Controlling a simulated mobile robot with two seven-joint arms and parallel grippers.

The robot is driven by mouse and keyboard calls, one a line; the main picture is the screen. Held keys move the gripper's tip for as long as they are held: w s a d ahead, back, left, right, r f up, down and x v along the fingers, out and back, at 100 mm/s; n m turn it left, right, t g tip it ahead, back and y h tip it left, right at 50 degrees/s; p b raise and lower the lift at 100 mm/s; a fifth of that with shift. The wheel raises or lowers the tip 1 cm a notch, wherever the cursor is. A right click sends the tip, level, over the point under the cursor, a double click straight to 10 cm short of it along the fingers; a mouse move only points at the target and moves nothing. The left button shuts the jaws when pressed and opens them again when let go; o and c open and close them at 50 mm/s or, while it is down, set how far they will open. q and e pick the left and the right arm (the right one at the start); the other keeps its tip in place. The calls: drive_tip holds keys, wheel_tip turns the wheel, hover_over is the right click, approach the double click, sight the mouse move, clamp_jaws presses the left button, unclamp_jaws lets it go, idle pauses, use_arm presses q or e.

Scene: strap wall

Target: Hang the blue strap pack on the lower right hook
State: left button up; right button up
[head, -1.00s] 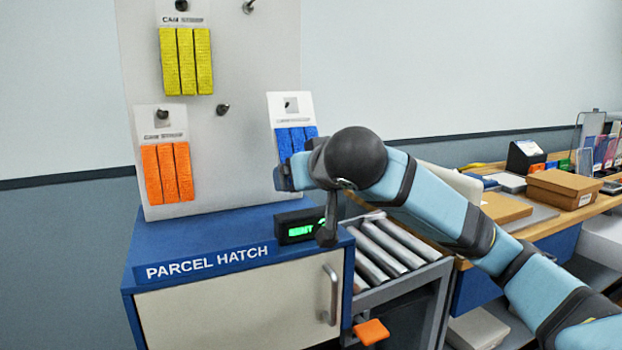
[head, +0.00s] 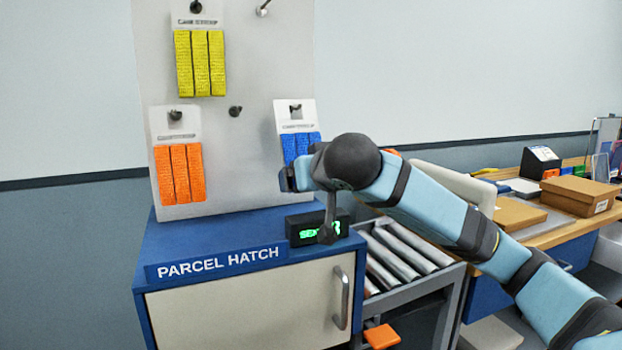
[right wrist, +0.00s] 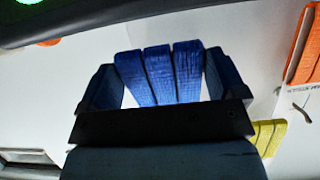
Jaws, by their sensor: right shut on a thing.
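The blue strap pack (head: 301,143) has a white card on top and is at the lower right of the pale panel (head: 252,165). A dark hook end (head: 296,109) shows at the hole in its card; I cannot tell whether the hook passes through. My right gripper (head: 297,176) is shut on the pack's lower part. In the right wrist view the blue straps (right wrist: 160,75) lie between the two fingers of the right gripper (right wrist: 163,85). The pack's lower end is hidden by my gripper in the head view. My left gripper is not in view.
A yellow pack (head: 201,63) and an orange pack (head: 179,174) hang on the panel's left side. Bare hooks are at the middle (head: 235,111) and top (head: 263,9). Below stand the blue parcel hatch (head: 218,263), a green-lit display (head: 303,229) and a roller conveyor (head: 404,250).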

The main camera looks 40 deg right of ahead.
idle(0.4)
drive_tip(key=o, duration=0.6)
drive_tip(key=shift+o, duration=0.2)
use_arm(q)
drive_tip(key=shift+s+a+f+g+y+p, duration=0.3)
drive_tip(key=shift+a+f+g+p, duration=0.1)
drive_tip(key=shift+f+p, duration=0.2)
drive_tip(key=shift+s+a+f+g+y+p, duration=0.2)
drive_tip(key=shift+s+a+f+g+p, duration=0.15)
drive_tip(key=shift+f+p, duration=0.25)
use_arm(e)
drive_tip(key=v, duration=1.4)
drive_tip(key=shift+f, duration=0.1)
